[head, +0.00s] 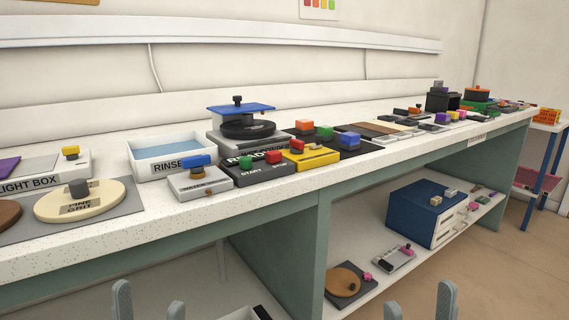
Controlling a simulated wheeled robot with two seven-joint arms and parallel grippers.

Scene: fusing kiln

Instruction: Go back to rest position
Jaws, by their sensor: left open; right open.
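My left gripper (148,302) shows at the bottom edge, left of centre. Its two grey fingertips point up and stand apart with nothing between them. My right gripper (420,304) shows at the bottom edge, right of centre. Its fingertips are also apart and empty. Both are in front of the long speckled workbench (110,243) and touch nothing that I can see. The rest of both arms is out of view.
On the bench are a light box (75,168), a rinse tray (175,158), a blue-lidded kiln-like device (240,118) and button boxes (262,172). A lower shelf (410,274) holds a blue drawer unit (410,212). Floor (520,270) is clear at right.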

